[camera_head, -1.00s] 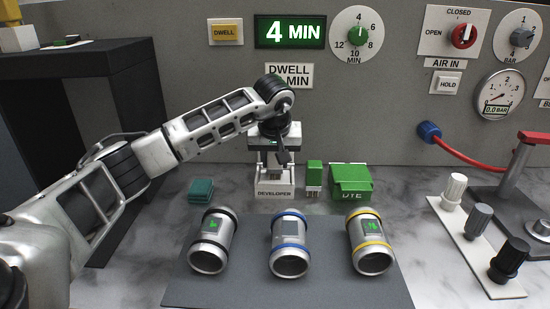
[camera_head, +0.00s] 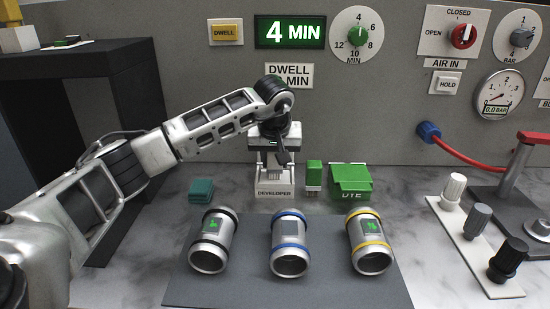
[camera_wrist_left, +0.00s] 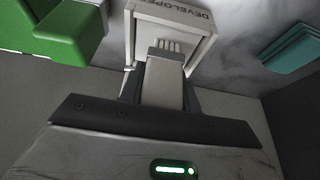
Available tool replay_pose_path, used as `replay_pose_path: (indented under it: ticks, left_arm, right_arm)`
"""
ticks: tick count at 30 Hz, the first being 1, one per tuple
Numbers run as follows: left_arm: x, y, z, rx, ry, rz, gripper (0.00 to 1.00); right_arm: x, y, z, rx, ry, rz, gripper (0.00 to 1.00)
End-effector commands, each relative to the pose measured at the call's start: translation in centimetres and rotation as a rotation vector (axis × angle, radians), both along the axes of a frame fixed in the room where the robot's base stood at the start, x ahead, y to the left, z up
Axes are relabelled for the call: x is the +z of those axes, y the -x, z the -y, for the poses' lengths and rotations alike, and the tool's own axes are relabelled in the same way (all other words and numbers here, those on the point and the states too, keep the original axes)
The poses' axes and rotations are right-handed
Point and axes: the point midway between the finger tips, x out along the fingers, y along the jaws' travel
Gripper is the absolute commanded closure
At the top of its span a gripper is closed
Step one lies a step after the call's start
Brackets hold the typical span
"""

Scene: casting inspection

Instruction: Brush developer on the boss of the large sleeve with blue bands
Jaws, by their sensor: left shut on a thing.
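The sleeve with blue bands (camera_head: 289,242) lies in the middle of the dark mat, its open end facing me. It has a plain grey patch (camera_head: 290,228) on top. My left gripper (camera_head: 274,158) points down over the developer holder (camera_head: 273,191) at the back. It is shut on a pale brush, whose bristles show just above or in the holder; I cannot tell which. The wrist view shows the brush (camera_wrist_left: 164,80) between the jaws, with its bristles at the holder (camera_wrist_left: 205,20). My right gripper is not in view.
A black-banded sleeve (camera_head: 212,242) and a yellow-banded sleeve (camera_head: 369,242) flank the blue one, with green marks on their patches. A green brush block (camera_head: 314,175), a green DYE box (camera_head: 351,182) and a teal pad (camera_head: 201,190) stand behind. The mat's front (camera_head: 290,293) is clear.

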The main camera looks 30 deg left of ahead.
Motion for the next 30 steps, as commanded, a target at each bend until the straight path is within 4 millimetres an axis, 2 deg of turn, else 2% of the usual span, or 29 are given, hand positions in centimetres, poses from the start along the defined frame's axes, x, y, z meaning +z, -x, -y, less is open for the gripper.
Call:
replay_pose_path:
  ticks: [15, 21, 30]
  left_arm:
    - [-0.3, 0.1, 0.0, 0.0, 0.0, -0.006, 0.9]
    - [1.5, 0.0, 0.0, 0.001, 0.0, -0.004, 0.9]
    - [3.9, 0.0, 0.0, 0.0, 0.001, -0.002, 0.9]
  right_arm:
    - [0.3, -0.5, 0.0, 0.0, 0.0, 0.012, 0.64]
    - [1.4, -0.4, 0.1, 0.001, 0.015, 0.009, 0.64]
    - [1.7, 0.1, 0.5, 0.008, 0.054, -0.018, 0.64]
